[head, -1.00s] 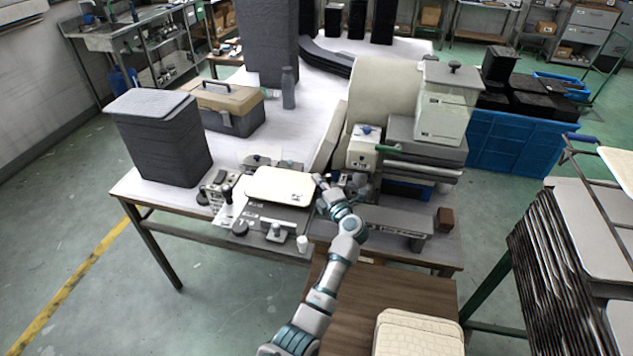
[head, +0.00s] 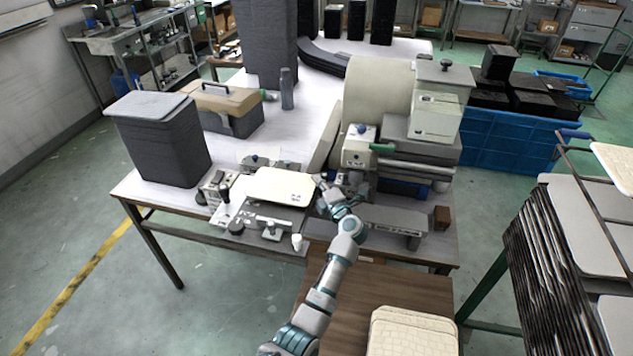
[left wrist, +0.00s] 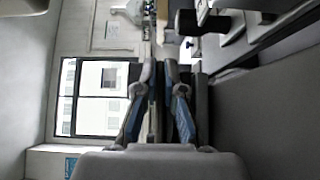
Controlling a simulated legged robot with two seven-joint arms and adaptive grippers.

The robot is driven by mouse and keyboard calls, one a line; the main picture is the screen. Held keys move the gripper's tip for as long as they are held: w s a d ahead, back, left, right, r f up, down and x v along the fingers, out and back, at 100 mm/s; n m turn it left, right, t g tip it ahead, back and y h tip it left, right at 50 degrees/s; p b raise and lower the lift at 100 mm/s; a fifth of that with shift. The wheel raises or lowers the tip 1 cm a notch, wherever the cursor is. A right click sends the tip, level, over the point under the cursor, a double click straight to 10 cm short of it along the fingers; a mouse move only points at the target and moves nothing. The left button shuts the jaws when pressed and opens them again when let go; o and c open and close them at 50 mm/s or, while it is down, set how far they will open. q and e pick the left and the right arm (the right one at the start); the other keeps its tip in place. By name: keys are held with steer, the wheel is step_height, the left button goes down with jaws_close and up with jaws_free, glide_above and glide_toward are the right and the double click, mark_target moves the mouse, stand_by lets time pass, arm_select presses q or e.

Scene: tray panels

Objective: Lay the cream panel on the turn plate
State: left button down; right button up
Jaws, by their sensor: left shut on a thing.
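The cream panel (head: 281,187) is a flat rounded rectangle, lying about level over the fixture at the table's front edge. My left gripper (head: 319,184) is shut on its right edge. In the left wrist view the two fingers (left wrist: 157,115) are close together with a thin pale edge between them. A dark grey plate (head: 268,212), which looks like the turn plate, shows below the panel's front edge. The panel covers most of it, and I cannot tell whether they touch. My right gripper is not in view.
Knobs and a small white cup (head: 297,242) stand at the fixture's front. A machine with a green-handled lever (head: 380,148) stands close on the right. A stack of cream panels (head: 412,335) lies on the brown table in front.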

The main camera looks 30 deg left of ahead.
arm_select(q)
steer(key=c, duration=1.4)
jaws_free()
steer(key=shift+a, duration=0.4)
steer(key=shift+o, duration=1)
steer(key=shift+s+a, duration=0.1)
steer(key=shift+a, duration=0.15)
steer(key=shift+f, duration=0.15)
steer(key=shift+d+f, duration=0.1)
steer(key=shift+d, duration=0.15)
steer(key=shift+s+d+f, duration=0.15)
steer(key=shift+s+d, duration=0.15)
steer(key=shift+d, duration=0.15)
steer(key=r+v, duration=0.1)
steer(key=v, duration=1)
steer(key=shift+w, duration=0.15)
